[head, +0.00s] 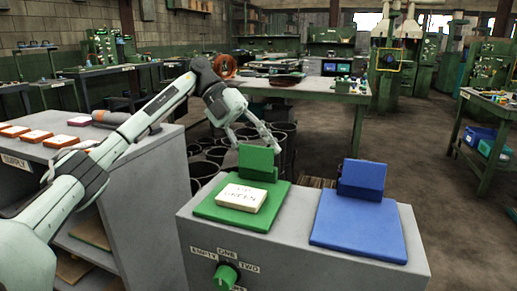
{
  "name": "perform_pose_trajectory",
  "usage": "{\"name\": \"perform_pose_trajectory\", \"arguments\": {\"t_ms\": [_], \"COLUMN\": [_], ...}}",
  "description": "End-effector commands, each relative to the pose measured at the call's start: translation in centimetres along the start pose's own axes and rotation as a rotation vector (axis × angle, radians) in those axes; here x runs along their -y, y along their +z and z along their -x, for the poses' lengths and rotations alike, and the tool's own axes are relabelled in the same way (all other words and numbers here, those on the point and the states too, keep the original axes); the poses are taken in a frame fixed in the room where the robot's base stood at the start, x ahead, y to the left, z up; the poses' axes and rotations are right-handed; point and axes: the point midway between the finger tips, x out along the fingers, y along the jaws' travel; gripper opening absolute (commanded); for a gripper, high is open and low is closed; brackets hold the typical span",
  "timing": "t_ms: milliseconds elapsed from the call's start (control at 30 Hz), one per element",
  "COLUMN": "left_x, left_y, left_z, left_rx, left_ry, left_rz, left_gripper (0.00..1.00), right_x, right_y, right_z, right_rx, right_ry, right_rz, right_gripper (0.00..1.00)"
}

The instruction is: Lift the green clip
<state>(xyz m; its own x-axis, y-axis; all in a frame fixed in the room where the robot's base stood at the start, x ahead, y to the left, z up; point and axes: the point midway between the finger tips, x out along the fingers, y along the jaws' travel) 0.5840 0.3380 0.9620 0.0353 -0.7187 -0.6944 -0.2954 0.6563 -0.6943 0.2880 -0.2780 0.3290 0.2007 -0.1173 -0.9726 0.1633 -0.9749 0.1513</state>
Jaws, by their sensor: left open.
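A green base plate (213,208) lies on the left half of the grey cabinet top. An upright green block (257,163) stands at its back edge. A small pale block (241,197) with handwriting that seems to end in "GREEN" lies on the plate; I cannot tell which of these parts is the clip. My left gripper (254,142) hangs just above and behind the upright green block in the picture, fingers spread and empty. I cannot tell whether it touches the block. My right gripper is not in view.
A blue plate (357,228) with an upright blue block (362,180) sits to the right on the cabinet (302,262). A green knob (226,275) is on the cabinet front. The supply table (22,162) at left holds several pale-topped blocks. Dark bins (209,166) stand behind.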

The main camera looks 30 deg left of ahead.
Motion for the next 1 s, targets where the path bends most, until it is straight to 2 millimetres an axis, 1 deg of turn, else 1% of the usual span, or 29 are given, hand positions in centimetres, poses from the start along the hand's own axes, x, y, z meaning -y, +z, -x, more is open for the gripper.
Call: {"name": "perform_pose_trajectory", "arguments": {"t_ms": [67,167,267,433,567,800,1000], "left_x": [0.0,0.0,0.1,0.2,0.1,0.1,0.0], "left_y": [0.0,0.1,0.1,0.0,0.0,0.0,0.0], "left_z": [0.3,1.4,3.3,7.5,9.9,11.5,12.0], "left_rx": [0.001,0.003,0.005,0.005,0.006,0.0,0.001], "left_ry": [0.0,-0.001,-0.003,-0.006,-0.002,0.0,-0.001], "left_rz": [0.0,0.0,0.0,0.0,0.001,0.0,-0.001], "left_gripper": [0.44,0.44,0.44,0.44,0.44,0.44,0.44], "right_x": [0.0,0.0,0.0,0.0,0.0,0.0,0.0], "right_y": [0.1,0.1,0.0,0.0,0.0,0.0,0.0], "right_z": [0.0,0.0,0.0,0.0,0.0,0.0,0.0], "right_rx": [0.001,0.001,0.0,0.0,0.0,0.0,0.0], "right_ry": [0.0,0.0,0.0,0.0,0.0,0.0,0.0], "right_rz": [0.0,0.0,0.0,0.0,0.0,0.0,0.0], "right_gripper": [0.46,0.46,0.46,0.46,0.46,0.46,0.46]}}
